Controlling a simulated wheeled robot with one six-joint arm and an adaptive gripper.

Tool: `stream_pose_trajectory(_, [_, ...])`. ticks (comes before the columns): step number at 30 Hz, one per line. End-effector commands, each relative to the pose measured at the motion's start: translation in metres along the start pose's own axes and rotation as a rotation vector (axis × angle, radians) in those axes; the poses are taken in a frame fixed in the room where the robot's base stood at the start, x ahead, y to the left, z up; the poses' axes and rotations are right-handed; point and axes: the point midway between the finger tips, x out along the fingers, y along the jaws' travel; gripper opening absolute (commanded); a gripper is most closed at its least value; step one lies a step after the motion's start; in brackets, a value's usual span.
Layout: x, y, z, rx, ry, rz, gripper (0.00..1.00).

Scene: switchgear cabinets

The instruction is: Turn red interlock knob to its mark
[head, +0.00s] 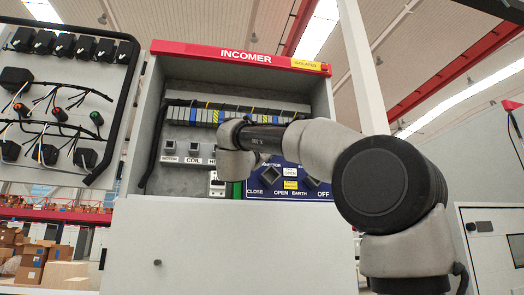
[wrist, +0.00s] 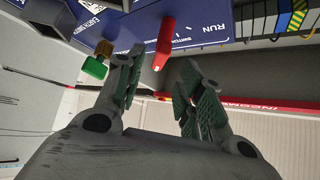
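The red interlock knob (wrist: 165,44) is on the blue panel (wrist: 215,30) in the wrist view, at the top middle. It is a long red handle with a white mark at its lower end, and small scale ticks show on the panel beside it. My gripper (wrist: 158,78) is open, with its two green-padded fingers apart. The knob's lower end shows in the gap between the fingertips, closer to the left finger; I cannot tell whether they touch. In the head view my arm hides the knob and my gripper; part of the blue panel (head: 262,190) shows.
A green tab with a brass part (wrist: 95,67) sticks out beside the left finger. The INCOMER cabinet (head: 240,245) has a red header (head: 200,50) and a row of terminals (head: 195,115). A board with black devices (head: 60,95) stands at the left.

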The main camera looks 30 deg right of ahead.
Motion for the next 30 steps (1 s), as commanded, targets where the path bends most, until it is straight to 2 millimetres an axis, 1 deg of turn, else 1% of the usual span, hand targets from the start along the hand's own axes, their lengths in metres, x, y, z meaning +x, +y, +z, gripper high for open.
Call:
stream_pose_trajectory(1, [-0.011,-0.001,0.0,0.003,-0.004,-0.002,0.38])
stream_pose_trajectory(3, [-0.024,-0.001,0.0,0.002,-0.003,-0.003,0.38])
stream_pose_trajectory(6, [-0.037,-0.001,0.0,0.001,-0.002,-0.002,0.38])
stream_pose_trajectory(9, [-0.044,0.0,0.0,0.0,0.0,-0.001,0.38])
stream_pose_trajectory(13, [-0.047,0.0,0.0,0.0,0.001,-0.001,0.38])
stream_pose_trajectory(28, [-0.046,0.0,0.0,0.01,0.0,0.0,0.38])
stream_pose_trajectory(30, [-0.046,-0.006,0.007,0.046,-0.029,-0.028,0.38])
